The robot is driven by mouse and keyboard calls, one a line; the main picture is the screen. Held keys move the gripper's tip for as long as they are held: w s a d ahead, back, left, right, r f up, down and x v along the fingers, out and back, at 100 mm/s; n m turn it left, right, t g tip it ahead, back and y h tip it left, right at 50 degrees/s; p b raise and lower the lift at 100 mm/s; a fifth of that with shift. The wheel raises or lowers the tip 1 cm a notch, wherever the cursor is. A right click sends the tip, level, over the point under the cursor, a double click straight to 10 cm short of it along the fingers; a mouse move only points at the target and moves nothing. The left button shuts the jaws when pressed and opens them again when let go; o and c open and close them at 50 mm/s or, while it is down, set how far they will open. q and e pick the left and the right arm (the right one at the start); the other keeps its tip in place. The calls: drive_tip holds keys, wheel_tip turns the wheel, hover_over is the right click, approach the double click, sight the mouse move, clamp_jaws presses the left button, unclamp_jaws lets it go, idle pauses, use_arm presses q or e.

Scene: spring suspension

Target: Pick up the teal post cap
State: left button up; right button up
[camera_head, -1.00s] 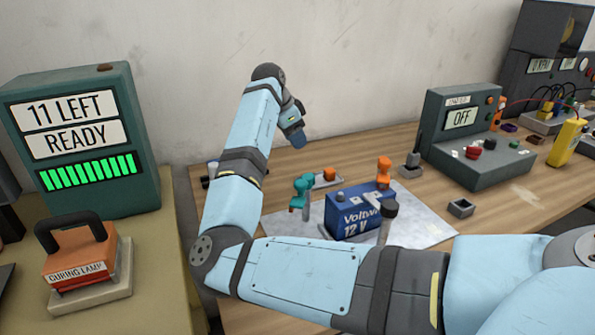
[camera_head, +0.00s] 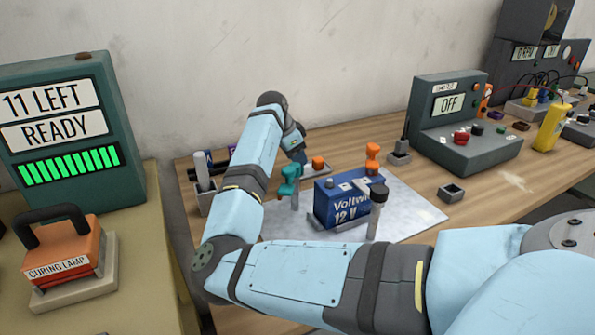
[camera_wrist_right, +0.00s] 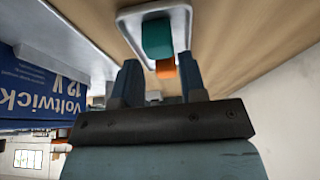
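The teal post cap (camera_wrist_right: 156,38) lies in a small grey tray (camera_wrist_right: 126,22) in the right wrist view, with an orange cap (camera_wrist_right: 165,69) beside it. In the head view the orange cap (camera_head: 318,162) shows in the tray (camera_head: 322,171), while the teal cap seems hidden behind my gripper. My right gripper (camera_head: 300,156) points down close to the tray. Its two fingers stand apart with nothing between them in the wrist view (camera_wrist_right: 159,80); the teal cap appears beyond the fingertips. My left gripper is not in view.
A black-topped post (camera_head: 378,195) stands in front. A grey meter box (camera_head: 466,140) is to the right.

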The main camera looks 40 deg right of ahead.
drive_tip(key=x, duration=0.2)
drive_tip(key=shift+d+f, duration=0.15)
drive_tip(key=shift+f, duration=0.2)
drive_tip(key=c, duration=0.6)
drive_tip(key=shift+o, duration=0.2)
drive_tip(key=shift+r, duration=0.1)
